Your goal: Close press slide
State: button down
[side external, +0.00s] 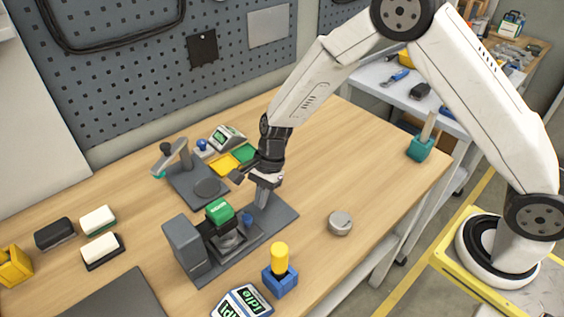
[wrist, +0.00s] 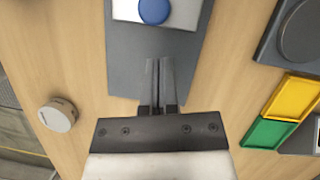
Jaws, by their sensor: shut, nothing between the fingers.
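The grey press (side external: 185,245) stands on a long dark base plate (side external: 283,214), with a green block (side external: 219,211) on top. A metal slide with a round dark piece (side external: 230,240) lies below the green block. A blue knob (side external: 247,219) sits at the slide's right end; in the wrist view the blue knob (wrist: 153,10) is on a pale plate at the top edge. My gripper (side external: 263,204) is shut and empty, pointing down over the right part of the base plate. In the wrist view the fingertips (wrist: 160,62) are together, a little apart from the knob.
A lever device (side external: 187,183) and yellow (side external: 224,163) and green trays stand behind. A round metal puck (side external: 340,223) lies right of the plate. A blue holder with a yellow handle (side external: 280,270) and a scale (side external: 241,300) are in front. Brushes (side external: 98,220) lie left.

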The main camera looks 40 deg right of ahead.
jog(key=shift+w+d+r, duration=0.2)
jog(key=shift+d+r, duration=0.05)
jog(key=shift+d, duration=0.25)
jog(key=shift+w+d+r, duration=0.15)
jog(key=shift+d+r, duration=0.05)
jog(key=shift+d, duration=0.3)
jog(key=s+v, duration=0.1)
jog(key=v, duration=0.8)
jog(key=shift+w, duration=0.45)
jog(key=s+d+r+n+t+h, duration=0.1)
jog(key=s+d+n+t+h, duration=0.1)
jog(key=s+d+n, duration=0.3)
jog(key=s+d+r+n+t+h, duration=0.1)
jog(key=s+d+n+h, duration=0.1)
jog(key=s+d+n, duration=0.4)
jog(key=s+n, duration=0.4)
jog(key=s, duration=0.1)
jog(key=shift+t, duration=0.4)
